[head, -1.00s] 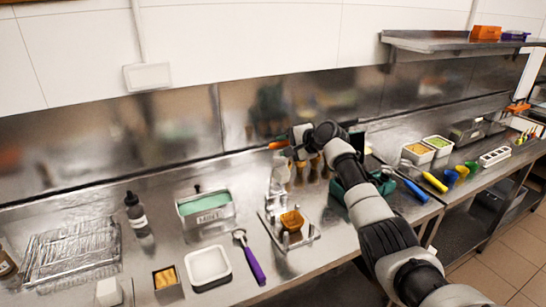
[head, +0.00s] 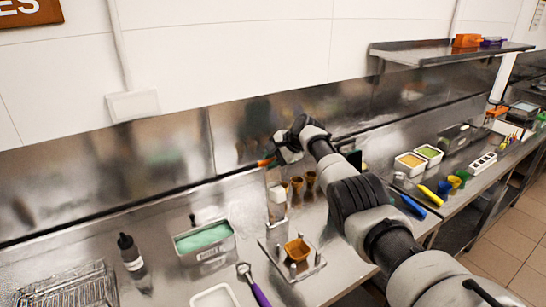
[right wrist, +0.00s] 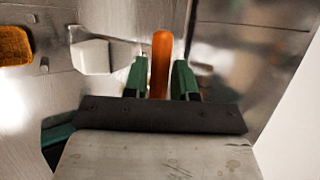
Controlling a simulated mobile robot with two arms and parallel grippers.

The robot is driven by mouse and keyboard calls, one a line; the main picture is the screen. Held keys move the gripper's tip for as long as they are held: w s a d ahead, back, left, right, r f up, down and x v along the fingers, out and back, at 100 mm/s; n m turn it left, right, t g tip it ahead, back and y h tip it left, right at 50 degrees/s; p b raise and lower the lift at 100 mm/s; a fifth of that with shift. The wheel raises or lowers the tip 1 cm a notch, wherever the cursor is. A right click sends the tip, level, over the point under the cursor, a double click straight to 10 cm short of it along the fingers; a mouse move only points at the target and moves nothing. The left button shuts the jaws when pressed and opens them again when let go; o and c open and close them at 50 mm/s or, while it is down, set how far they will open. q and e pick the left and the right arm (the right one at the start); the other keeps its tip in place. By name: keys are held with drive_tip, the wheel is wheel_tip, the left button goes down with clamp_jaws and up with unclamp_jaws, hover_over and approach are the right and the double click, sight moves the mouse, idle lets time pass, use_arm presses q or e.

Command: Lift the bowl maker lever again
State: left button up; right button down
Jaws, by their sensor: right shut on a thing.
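The bowl maker's steel base (head: 314,266) stands on the counter in the head view, with a brown waffle bowl (head: 297,248) on it among several metal pegs. Its pale press block (head: 277,204) is raised at the back of the base. The orange lever handle (head: 265,162) is up near the backsplash. My right gripper (head: 273,160) is shut on this handle. In the right wrist view the orange handle (right wrist: 161,62) sits between the green fingers of the gripper (right wrist: 160,78). The white press block (right wrist: 90,57) is left of it. My left gripper is out of view.
A tub of green stuff (head: 205,240), a dark bottle (head: 131,254) and a purple-handled scoop (head: 259,294) lie to the left. Waffle cones (head: 309,179) stand behind the bowl maker. Topping tubs (head: 411,164) are farther right. A steel backsplash (head: 180,155) runs close behind the handle.

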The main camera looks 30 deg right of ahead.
drive_tip(key=shift+s+a+f, duration=0.15)
drive_tip(key=shift+a+f, duration=0.05)
drive_tip(key=shift+f, duration=0.45)
drive_tip(key=c, duration=1.1)
unclamp_jaws()
drive_tip(key=shift+o, duration=0.3)
drive_tip(key=shift+d+r+p, duration=0.35)
drive_tip(key=shift+r+p, duration=0.05)
drive_tip(key=shift+r, duration=0.3)
drive_tip(key=b+v, duration=0.4)
drive_tip(key=v, duration=0.6)
drive_tip(key=shift+r, duration=0.35)
